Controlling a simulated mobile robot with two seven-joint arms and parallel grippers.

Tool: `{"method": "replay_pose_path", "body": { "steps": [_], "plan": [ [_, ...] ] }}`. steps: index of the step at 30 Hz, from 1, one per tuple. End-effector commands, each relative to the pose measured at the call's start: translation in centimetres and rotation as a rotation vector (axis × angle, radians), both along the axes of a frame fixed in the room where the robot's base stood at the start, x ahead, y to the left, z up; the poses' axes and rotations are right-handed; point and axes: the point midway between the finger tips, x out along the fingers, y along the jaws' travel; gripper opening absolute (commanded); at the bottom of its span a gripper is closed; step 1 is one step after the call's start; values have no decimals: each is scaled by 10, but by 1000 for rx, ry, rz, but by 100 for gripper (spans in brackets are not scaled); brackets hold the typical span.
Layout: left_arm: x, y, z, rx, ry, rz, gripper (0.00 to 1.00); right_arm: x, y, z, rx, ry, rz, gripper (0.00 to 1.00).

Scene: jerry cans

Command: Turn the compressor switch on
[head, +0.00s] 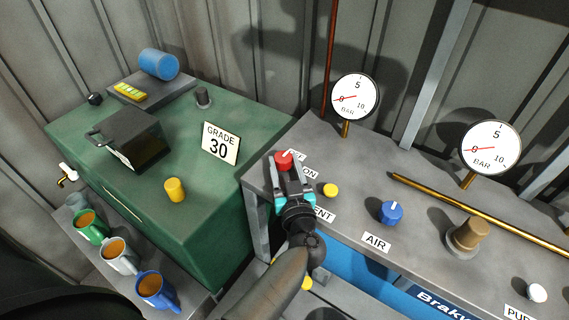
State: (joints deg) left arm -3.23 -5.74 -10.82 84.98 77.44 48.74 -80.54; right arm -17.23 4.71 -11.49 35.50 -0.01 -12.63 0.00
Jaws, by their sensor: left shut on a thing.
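A red rotary knob (284,159) with a white pointer line sits at the left end of the grey bench panel. White labels beside it are partly covered; one ends in "ON". My left gripper (285,168) comes up from the bottom of the head view and is shut on the red knob, with its dark fingers on either side. The white line on the knob slants up and to the right. Two pressure gauges stand behind, the nearer-left gauge (355,97) and the right gauge (490,147), both with red needles near 0. My right gripper does not show.
A yellow button (330,190), a blue AIR knob (391,212) and a brown plug (469,234) are on the panel. A brass rod (480,215) lies at right. A green cabinet (215,205) stands left, with mugs (118,254) on a low ledge.

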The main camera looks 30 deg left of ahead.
Motion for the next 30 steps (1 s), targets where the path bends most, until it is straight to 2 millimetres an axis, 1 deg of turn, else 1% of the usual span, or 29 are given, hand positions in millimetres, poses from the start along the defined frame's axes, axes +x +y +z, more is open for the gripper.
{"method": "replay_pose_path", "body": {
  "steps": [5, 8, 14, 19, 23, 30],
  "plan": [
    [-1, 1, 1, 2, 3, -19, 0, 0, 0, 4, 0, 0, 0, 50],
    [-1, 1, 1, 1, 3, -51, 0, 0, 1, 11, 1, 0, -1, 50],
    [-3, 4, 3, 4, 6, -172, 0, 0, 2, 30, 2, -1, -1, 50],
    [-3, 7, 2, 8, 7, -321, 0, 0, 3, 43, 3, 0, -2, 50],
    [-4, 8, 0, 11, 8, -446, 0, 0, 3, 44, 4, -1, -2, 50],
    [-4, 11, -3, 11, 6, -639, 0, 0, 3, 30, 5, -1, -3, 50]
  ]
}}
